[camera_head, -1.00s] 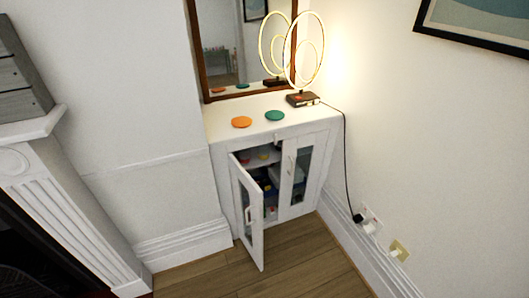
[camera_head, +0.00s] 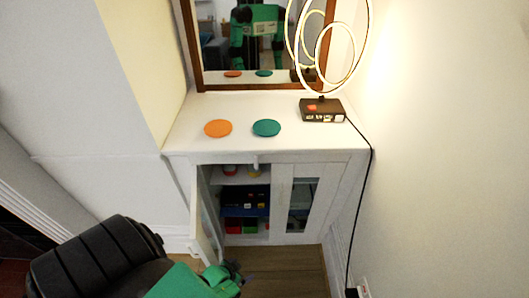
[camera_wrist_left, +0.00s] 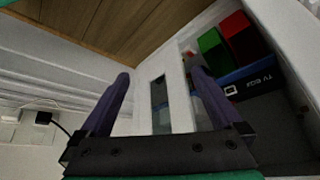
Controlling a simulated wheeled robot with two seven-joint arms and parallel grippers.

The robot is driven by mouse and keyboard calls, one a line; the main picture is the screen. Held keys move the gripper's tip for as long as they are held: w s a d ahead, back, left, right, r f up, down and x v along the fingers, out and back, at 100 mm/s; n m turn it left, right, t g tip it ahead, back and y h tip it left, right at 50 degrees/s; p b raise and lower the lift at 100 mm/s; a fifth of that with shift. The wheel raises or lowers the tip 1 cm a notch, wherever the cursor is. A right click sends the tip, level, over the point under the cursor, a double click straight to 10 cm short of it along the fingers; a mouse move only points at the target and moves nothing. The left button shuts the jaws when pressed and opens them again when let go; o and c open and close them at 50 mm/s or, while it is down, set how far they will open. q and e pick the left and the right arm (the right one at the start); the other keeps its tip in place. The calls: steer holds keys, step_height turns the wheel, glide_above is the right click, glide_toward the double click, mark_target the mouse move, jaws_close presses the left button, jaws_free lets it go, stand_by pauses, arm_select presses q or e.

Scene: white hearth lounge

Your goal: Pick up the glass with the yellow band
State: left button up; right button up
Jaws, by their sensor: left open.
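In the head view, a small item with a yellowish part (camera_head: 254,171) stands on the upper shelf inside the white cabinet (camera_head: 178,140). It may be the glass with the yellow band, but it is too small and shaded to be sure. A red-and-white item (camera_head: 229,170) stands left of it. My left gripper (camera_head: 232,272) is low in front of the cabinet's open left door (camera_head: 203,222). In the left wrist view its dark fingers (camera_wrist_left: 160,76) are apart with nothing held between them. The glass is not visible there. My right gripper is not in view.
The right door (camera_head: 297,200) is shut. Lower shelves hold dark boxes and green (camera_wrist_left: 214,49) and red (camera_wrist_left: 237,32) boxes. On top are an orange disc (camera_head: 218,128), a teal disc (camera_head: 266,128) and a ring lamp (camera_head: 322,110), its cord hanging at right.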

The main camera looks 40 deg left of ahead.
arm_select(q)
steer(key=w+a+r+n+t+y+b, duration=0.1)
steer(key=w+a+r+t, duration=0.1)
steer(key=w, duration=0.4)
steer(key=w+a+r+t+b, duration=0.1)
steer(key=w+a+t+b, duration=0.1)
steer(key=w, duration=0.3)
steer(key=n+t+y+b, duration=0.4)
steer(key=t+y+b, duration=0.1)
steer(key=t, duration=0.2)
glide_toward(252, 169)
steer(key=x, duration=0.5)
steer(key=b+x, duration=0.1)
steer(key=x, duration=0.2)
steer(key=shift+w+a+f, duration=0.1)
steer(key=shift+w+a, duration=0.05)
steer(key=shift+w, duration=0.05)
steer(key=b+x, duration=0.1)
steer(key=x, duration=0.2)
steer(key=shift+f, duration=0.1)
steer(key=shift+w+a, duration=0.1)
steer(key=shift+c, duration=0.9)
steer(key=c, duration=1.3)
steer(key=shift+o, duration=0.2)
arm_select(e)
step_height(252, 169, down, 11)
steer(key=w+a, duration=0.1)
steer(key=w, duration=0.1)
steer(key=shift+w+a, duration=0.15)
